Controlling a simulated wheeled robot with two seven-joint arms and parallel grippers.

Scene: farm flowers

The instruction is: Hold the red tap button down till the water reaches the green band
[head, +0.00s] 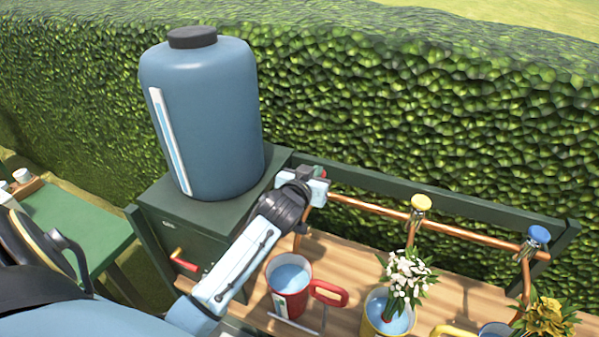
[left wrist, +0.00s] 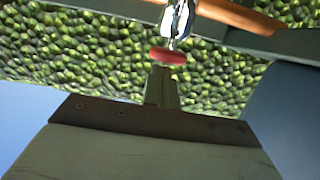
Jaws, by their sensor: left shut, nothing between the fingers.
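The red tap button (head: 320,173) is at the left end of the copper pipe, mostly hidden by my left gripper (head: 314,184). In the left wrist view the red button (left wrist: 167,56) shows just beyond the shut fingertips (left wrist: 162,74). The tips appear to meet its edge; I cannot tell whether it is pressed down. The red mug (head: 287,303) stands below that tap with pale blue water (head: 290,278) inside. I cannot make out a green band on it or a falling stream. My right gripper is not in view.
A large blue tank (head: 205,120) stands on a dark green cabinet (head: 190,225) at left. Yellow (head: 421,203) and blue (head: 539,235) tap buttons are farther right. Mugs with white flowers (head: 408,275) and yellow flowers (head: 546,316) stand on the wooden bench (head: 345,255). A hedge (head: 400,110) runs behind.

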